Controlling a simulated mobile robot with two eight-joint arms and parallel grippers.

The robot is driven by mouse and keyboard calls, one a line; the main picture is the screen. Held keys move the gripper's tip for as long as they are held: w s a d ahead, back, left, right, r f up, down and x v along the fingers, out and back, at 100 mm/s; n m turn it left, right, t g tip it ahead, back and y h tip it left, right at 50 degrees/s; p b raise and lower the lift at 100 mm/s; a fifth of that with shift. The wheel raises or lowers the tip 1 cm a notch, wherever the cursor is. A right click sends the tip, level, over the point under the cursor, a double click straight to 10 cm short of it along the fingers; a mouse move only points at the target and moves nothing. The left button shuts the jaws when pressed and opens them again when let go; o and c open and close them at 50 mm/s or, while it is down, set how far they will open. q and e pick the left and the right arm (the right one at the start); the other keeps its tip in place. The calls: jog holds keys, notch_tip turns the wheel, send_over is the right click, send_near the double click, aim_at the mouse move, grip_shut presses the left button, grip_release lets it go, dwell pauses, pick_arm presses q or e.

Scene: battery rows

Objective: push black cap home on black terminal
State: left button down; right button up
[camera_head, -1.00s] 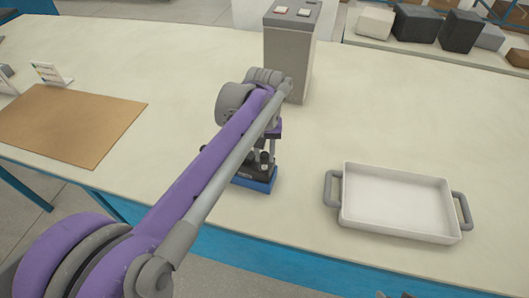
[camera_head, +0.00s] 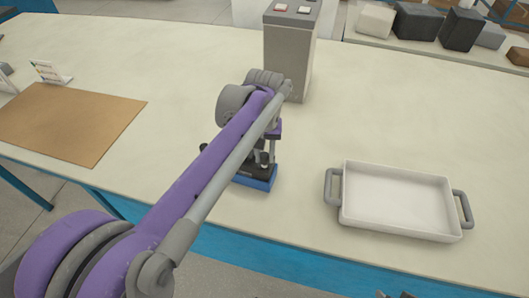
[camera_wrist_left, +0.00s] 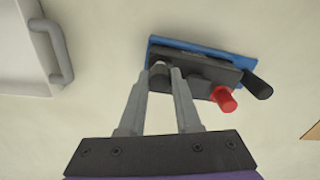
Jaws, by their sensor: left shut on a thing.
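My left gripper (camera_wrist_left: 168,78) is shut on a small dark piece at the left end of a black battery block (camera_wrist_left: 195,75). The fingers hide most of that piece, so I cannot tell how far it sits on its terminal. The block rests on a blue base (camera_wrist_left: 185,47). In the head view the blue base (camera_head: 262,184) shows below the gripper (camera_head: 266,152), and my arm covers much of the block.
A white tray (camera_head: 345,215) with grey handles stands to the right. A grey box (camera_head: 290,55) with buttons on top stands just behind the gripper. A brown board (camera_head: 70,125) lies at the left. The table between block and tray is clear.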

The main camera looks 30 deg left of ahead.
pick_arm(q)
jog(key=shift+f+b, duration=0.4)
jog(key=shift+f, duration=0.5)
dwell(1.3)
jog(key=shift+c, duration=0.2)
grip_release()
dwell(0.4)
jog(key=shift+r+p, duration=2.5)
jog(key=shift+r, duration=1.05)
